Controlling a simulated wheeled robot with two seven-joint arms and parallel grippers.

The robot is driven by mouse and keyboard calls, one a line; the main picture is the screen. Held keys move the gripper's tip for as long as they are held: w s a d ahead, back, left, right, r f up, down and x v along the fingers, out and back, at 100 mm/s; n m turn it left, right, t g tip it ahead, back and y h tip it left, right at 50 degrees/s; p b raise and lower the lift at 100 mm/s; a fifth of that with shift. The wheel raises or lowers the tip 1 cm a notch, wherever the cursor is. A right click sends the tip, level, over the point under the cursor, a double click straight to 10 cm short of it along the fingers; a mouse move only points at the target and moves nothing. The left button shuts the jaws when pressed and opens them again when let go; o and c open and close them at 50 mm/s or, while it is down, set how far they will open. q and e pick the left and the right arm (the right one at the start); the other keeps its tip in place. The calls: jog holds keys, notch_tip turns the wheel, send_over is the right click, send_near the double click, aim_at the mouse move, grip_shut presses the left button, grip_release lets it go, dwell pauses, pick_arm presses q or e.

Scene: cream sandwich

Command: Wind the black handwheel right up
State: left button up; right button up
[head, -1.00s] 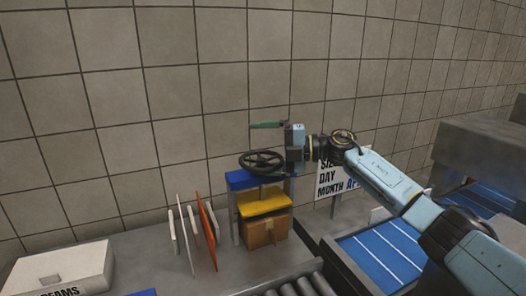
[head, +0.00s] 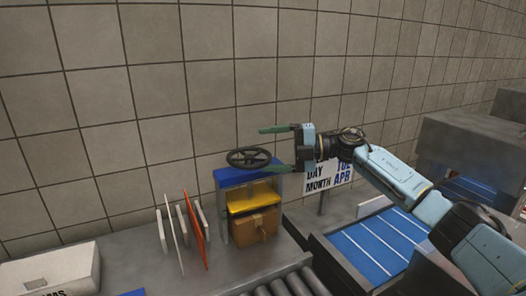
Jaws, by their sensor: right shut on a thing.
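The black handwheel (head: 248,158) lies flat on top of the small press with a blue top (head: 233,177). Under the top is a yellow block (head: 251,198), just above a brown box (head: 255,223). My right gripper (head: 268,149) reaches in from the right at the handwheel's right side. Its two green fingers stand well apart, one beyond the wheel and one by its near right rim. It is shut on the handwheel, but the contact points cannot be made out. My left gripper is not in view.
White and orange upright boards (head: 198,230) stand left of the press. A pale box (head: 50,270) is at the lower left. Rollers (head: 285,287) run in front. A blue conveyor (head: 375,246) and a date sign (head: 325,178) are to the right. A tiled wall is behind.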

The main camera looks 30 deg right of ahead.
jog(key=shift+s+d+r, duration=0.3)
jog(key=shift+d+r, duration=0.15)
jog(key=shift+d, duration=0.05)
jog(key=shift+s+d+r, duration=0.3)
jog(key=shift+d+r, duration=0.15)
jog(key=shift+d, duration=0.05)
jog(key=shift+c, duration=0.4)
jog(key=shift+s+d, duration=0.15)
jog(key=shift+d, duration=0.1)
jog(key=c, duration=0.5)
jog(key=shift+s+d+b, duration=0.3)
jog(key=shift+s+d, duration=0.2)
jog(key=shift+s, duration=0.3)
jog(key=shift+c, duration=1.4)
jog(key=shift+f+b+v, duration=0.2)
jog(key=shift+b+v, duration=0.05)
jog(key=shift+v, duration=0.65)
jog(key=shift+f+b+v, duration=0.15)
jog(key=shift+b+v, duration=0.1)
jog(key=shift+v, duration=0.65)
jog(key=shift+f+b+v, duration=0.2)
jog(key=shift+b+v, duration=0.05)
jog(key=shift+v, duration=0.65)
jog(key=shift+w+d, duration=0.1)
